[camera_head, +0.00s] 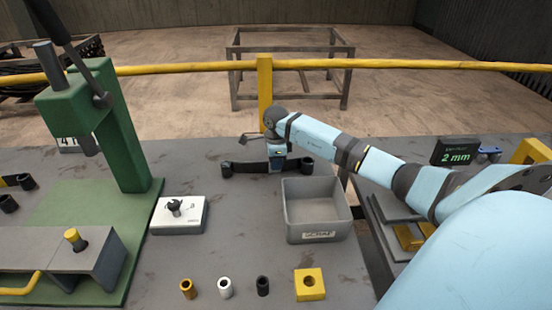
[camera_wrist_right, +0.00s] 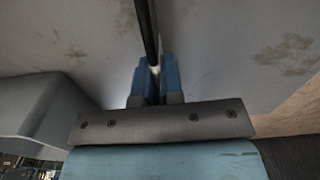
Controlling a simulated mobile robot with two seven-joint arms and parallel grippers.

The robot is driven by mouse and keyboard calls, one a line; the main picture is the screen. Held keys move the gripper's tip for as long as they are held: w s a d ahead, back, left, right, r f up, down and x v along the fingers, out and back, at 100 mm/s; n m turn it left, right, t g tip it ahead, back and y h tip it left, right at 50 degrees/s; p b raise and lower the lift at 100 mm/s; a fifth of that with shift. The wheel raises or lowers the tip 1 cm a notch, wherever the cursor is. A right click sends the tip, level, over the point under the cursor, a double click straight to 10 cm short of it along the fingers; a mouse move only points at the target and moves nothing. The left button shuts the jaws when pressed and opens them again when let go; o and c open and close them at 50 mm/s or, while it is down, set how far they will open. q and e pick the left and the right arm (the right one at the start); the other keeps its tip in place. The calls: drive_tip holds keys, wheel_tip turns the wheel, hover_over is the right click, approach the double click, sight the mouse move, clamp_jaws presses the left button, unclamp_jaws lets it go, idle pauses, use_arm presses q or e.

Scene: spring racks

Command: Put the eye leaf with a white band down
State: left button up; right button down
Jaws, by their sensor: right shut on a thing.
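The eye leaf is a dark bar (camera_head: 244,168) with a rolled eye at each end, at the far edge of the bench behind the grey bin. My right gripper (camera_head: 277,163) points down and is shut on it near its middle. In the right wrist view the dark leaf (camera_wrist_right: 148,30) runs up from between the blue fingertips (camera_wrist_right: 155,72). A small pale patch shows between the fingers there, perhaps the white band, mostly hidden. The leaf is low over the bench or on it; I cannot tell if it touches. My left gripper is not in view.
A grey scrap bin (camera_head: 318,236) stands just in front of the leaf. A white block (camera_head: 178,222) lies left, beside a green press (camera_head: 122,135). Several bushings and a yellow block (camera_head: 309,284) stand in front. A yellow rail (camera_head: 190,68) runs behind.

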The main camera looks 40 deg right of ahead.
drive_tip(key=c, duration=1.5)
unclamp_jaws()
drive_tip(key=shift+o, duration=1.2)
drive_tip(key=shift+s, duration=0.1)
wheel_tip(320, 180, up, 12)
drive_tip(key=shift+r, duration=0.1)
